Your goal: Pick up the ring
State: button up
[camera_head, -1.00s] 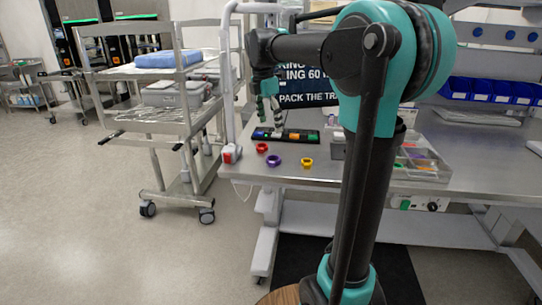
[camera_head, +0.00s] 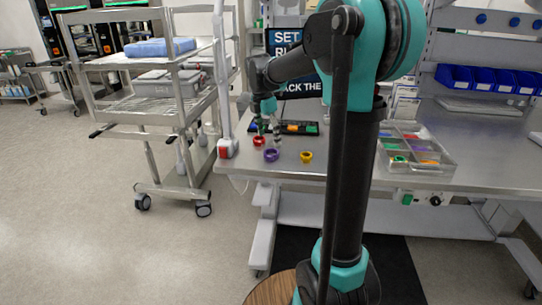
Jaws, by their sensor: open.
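Three small rings stand near the left end of the metal table (camera_head: 340,170): a red ring (camera_head: 259,141), a purple ring (camera_head: 271,155) and a yellow ring (camera_head: 306,157). My gripper (camera_head: 269,134) points down by the red and purple rings, with its fingers apart and nothing seen between them. One finger appears close to the red ring and the other just above the purple ring; I cannot tell whether either touches. The task does not say which ring is meant.
A black tray (camera_head: 313,129) with coloured pieces lies behind the rings. A divided clear box (camera_head: 448,168) with coloured parts sits to the right. A red-and-white device (camera_head: 227,148) stands at the table's left edge. A metal cart (camera_head: 150,120) is farther left. My arm hides part of the table.

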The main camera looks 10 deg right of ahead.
aim_at(270, 149)
jog(key=shift+w+d+f, duration=0.1)
jog(key=shift+d+f, duration=0.05)
jog(key=shift+f, duration=1.4)
jog(key=shift+w+d+f, duration=0.1)
jog(key=shift+d+f, duration=0.05)
jog(key=shift+f, duration=1.35)
jog(key=c, duration=1.1)
jog(key=shift+o, duration=0.2)
jog(key=shift+r, duration=0.1)
